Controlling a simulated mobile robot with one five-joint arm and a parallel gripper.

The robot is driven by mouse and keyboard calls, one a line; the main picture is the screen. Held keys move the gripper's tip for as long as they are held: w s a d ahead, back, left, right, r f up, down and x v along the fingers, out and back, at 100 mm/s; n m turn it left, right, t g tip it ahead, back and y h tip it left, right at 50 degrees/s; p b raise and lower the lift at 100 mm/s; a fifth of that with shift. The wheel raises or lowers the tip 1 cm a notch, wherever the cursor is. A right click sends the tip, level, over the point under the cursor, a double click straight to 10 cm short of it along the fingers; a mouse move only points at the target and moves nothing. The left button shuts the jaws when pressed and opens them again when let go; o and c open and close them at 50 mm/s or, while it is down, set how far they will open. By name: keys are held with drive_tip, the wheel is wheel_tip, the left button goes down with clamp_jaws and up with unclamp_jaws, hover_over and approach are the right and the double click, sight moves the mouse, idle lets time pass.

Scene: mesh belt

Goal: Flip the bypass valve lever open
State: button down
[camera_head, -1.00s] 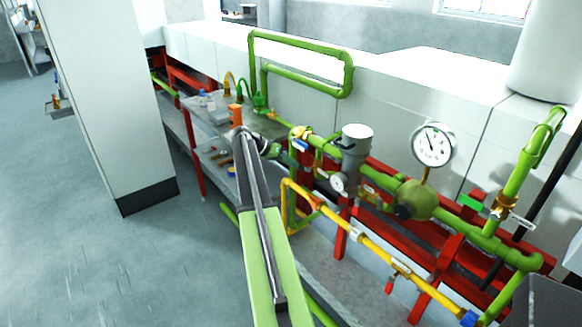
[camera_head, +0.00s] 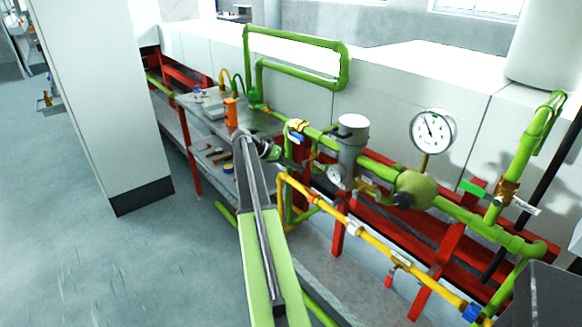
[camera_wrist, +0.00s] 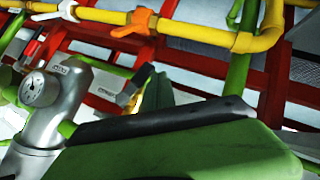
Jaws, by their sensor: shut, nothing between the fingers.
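A yellow pipe (camera_head: 372,240) runs along the front of the pipework. A second brass valve (camera_head: 297,126) with a blue lever sits on the green pipe. I cannot read which is labelled bypass. In the wrist view an orange lever (camera_wrist: 134,86) shows below the yellow pipe (camera_wrist: 190,32).
A grey cylindrical filter (camera_head: 351,150) with a small gauge stands beyond my gripper. A large dial gauge (camera_head: 432,131) rises at the right. Red frames (camera_head: 440,262) support the pipes. A bench (camera_head: 258,122) with tools stands at the left, and open floor (camera_head: 120,260) lies in front.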

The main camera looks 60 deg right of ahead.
drive_tip(key=shift+w+r, duration=0.1)
drive_tip(key=shift+r+p, duration=0.7)
drive_tip(key=shift+p, duration=0.15)
drive_tip(key=shift+a, duration=0.1)
